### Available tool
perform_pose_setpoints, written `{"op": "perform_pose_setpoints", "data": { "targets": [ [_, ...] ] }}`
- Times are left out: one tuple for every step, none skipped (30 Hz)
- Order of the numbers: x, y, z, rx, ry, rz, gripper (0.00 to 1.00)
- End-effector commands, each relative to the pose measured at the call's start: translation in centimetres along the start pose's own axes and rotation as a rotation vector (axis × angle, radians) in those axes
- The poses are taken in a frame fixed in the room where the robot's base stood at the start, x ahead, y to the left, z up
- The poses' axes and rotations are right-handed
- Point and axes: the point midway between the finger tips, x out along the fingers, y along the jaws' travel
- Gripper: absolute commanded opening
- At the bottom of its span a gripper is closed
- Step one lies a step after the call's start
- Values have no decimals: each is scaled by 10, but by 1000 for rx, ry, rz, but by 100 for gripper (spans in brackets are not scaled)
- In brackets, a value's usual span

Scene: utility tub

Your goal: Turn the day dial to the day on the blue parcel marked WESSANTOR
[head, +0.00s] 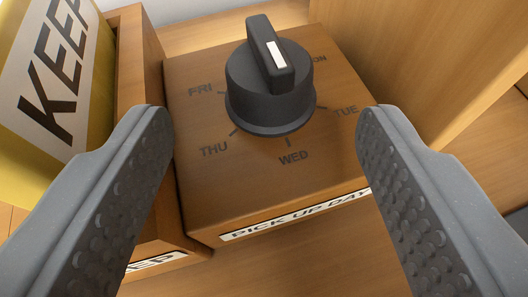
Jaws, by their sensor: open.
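The day dial (268,88) is a dark grey round knob with a raised bar handle (268,48) on top. It sits on a wooden box (215,195) whose front label (300,218) reads PICK UP DAY. FRI, THU, WED and TUE are printed around the knob, and a partly hidden label ending in ON is at its right rear. The bar carries a short white mark; I cannot tell for sure which day it points to. My gripper (262,120) is open, its two grey dimpled fingers left and right of the dial, apart from it. No blue parcel is in view.
At left, a yellow parcel (95,85) with a white KEEP label stands in a wooden bin (140,75) right beside the dial box. A wooden panel (425,60) rises at the right. Bare wooden surface (300,265) lies in front of the box.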

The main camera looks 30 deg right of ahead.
Motion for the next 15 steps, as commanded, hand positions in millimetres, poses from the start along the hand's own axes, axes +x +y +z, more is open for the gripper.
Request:
{"op": "perform_pose_setpoints", "data": {
  "targets": [
    [-11,0,0,-1,0,-1,58],
    [-17,0,0,-1,1,-1,58],
    [-24,0,-1,0,1,-1,58],
    [-30,0,-1,1,2,0,58],
    [-36,0,-1,2,2,-1,58],
    [-43,0,-1,2,1,-1,58],
    [-49,0,0,2,1,-1,58],
    [-54,0,0,2,1,-1,58],
    [-61,0,0,2,0,-1,58],
    [-66,0,0,2,0,-2,58],
    [-70,0,0,2,0,-2,58],
    [-75,0,-1,3,0,-1,58],
    [-78,0,-1,3,1,0,58],
    [-81,0,0,3,1,0,58],
    [-84,1,-1,3,2,1,58]
  ]
}}
